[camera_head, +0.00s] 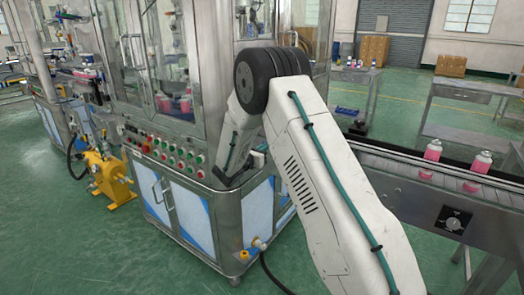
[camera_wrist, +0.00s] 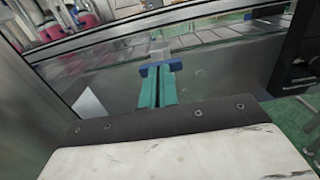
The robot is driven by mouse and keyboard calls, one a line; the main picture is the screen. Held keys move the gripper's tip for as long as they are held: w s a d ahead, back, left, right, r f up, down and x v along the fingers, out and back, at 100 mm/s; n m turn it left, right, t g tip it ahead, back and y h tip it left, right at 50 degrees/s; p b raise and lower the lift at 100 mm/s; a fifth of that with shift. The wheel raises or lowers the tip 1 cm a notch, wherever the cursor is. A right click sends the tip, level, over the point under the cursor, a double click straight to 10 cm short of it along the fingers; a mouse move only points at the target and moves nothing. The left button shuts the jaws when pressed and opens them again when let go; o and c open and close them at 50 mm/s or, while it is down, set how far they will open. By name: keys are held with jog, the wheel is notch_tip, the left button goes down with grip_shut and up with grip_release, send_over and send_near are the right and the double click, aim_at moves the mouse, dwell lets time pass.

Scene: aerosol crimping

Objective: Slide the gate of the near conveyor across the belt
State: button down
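In the wrist view, my gripper (camera_wrist: 161,68) has two teal fingers with blue tips, lying close together beside the metal side of the near conveyor. A small pale grey piece (camera_wrist: 158,48) rises just beyond the fingertips at the belt's edge. It may be part of the gate, but I cannot tell, nor whether the tips touch it. The slatted belt (camera_wrist: 215,35) runs behind it. In the head view, my arm hides my gripper and that part of the conveyor (camera_head: 385,165); no gate can be made out there.
Pink-and-white cans (camera_head: 433,150) stand on the conveyor at the right. A control box with a knob (camera_head: 452,221) is on its side. The machine cabinet (camera_head: 190,215) stands at the left, with a button panel (camera_head: 165,148). A metal table (camera_head: 465,92) is behind.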

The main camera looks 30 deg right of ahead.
jog(key=shift+d+r, duration=0.15)
jog(key=shift+d, duration=0.2)
jog(key=v, duration=1.5)
jog(key=s+d+r+m+g+y, duration=0.15)
jog(key=s+m+g+y, duration=0.25)
jog(key=s+m+g, duration=1.1)
jog(key=s+a+r+m+t+y, duration=0.2)
jog(key=s+a+r+t+y, duration=0.1)
jog(key=s, duration=0.6)
jog(key=s+a+r+m+t+y, duration=0.3)
jog(key=s+r+y, duration=0.2)
jog(key=s, duration=0.5)
jog(key=s+a+r+m+t+y, duration=0.2)
jog(key=s+a+r+m+y, duration=0.1)
jog(key=s, duration=0.7)
jog(key=shift+a+r+t+y, duration=0.25)
jog(key=shift+r+t+y, duration=0.15)
jog(key=shift+r+y, duration=0.25)
